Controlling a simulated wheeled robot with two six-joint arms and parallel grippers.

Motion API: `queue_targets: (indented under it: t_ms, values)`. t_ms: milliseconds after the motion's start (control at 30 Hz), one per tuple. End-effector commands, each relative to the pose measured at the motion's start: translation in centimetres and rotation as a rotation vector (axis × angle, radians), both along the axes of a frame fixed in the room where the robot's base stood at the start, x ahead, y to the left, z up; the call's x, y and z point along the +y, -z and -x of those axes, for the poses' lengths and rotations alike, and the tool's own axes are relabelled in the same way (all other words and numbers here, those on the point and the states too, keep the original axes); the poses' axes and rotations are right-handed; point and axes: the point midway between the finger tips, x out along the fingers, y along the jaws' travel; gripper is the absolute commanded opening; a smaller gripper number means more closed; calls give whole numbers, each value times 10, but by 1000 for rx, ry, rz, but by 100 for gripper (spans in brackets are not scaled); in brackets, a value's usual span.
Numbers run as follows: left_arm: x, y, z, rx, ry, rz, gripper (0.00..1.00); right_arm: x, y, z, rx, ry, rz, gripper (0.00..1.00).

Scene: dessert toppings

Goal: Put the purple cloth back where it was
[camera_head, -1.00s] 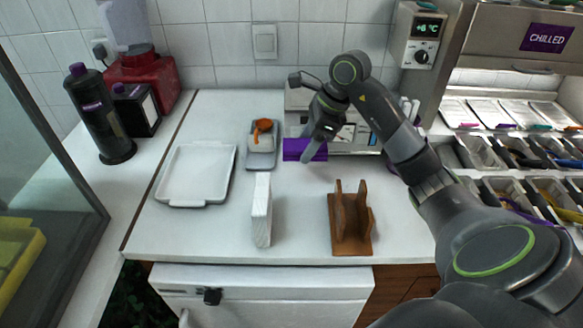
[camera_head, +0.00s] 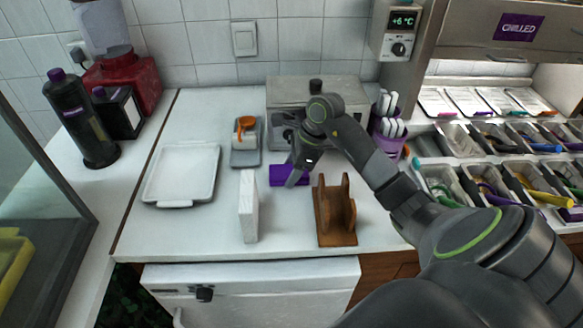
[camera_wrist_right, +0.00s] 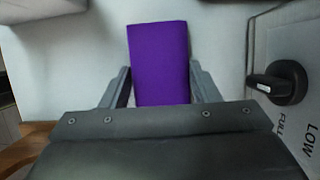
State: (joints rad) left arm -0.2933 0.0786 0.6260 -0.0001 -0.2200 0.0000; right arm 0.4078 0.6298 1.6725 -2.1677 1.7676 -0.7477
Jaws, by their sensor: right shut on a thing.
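The purple cloth (camera_head: 281,174) is a folded flat rectangle at or just above the white counter, in front of the steel box. My right gripper (camera_head: 294,179) is shut on it and partly covers its right end. In the right wrist view the cloth (camera_wrist_right: 160,60) lies between the two fingers of my right gripper (camera_wrist_right: 162,88) and extends past their tips. Whether the cloth touches the counter, I cannot tell. My left gripper is not in view.
A brown wooden stand (camera_head: 337,239) is right of and nearer than the cloth. A white block (camera_head: 248,208) stands to its left front. A grey scale (camera_head: 245,158) and a white tray (camera_head: 183,173) are further left. A steel box (camera_head: 335,92) is behind. Bare counter (camera_head: 288,215) lies in front.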

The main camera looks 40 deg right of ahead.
Motion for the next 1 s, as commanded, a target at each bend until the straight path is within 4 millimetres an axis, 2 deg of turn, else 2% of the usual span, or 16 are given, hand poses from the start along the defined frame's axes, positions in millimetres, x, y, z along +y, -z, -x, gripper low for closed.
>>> queue_targets:
  t_ms: [133,167,300,733,867,1000]
  values:
    - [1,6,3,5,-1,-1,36,0,4,0,0,-1,0,27]
    - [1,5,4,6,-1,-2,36,0,3,0,0,-1,0,58]
    - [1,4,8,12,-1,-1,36,0,2,0,0,0,0,76]
    - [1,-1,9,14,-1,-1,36,-1,-4,0,-1,-1,1,77]
    - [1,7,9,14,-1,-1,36,-9,-22,4,-5,0,5,77]
    - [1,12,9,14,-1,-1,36,-19,-50,10,-5,0,6,77]
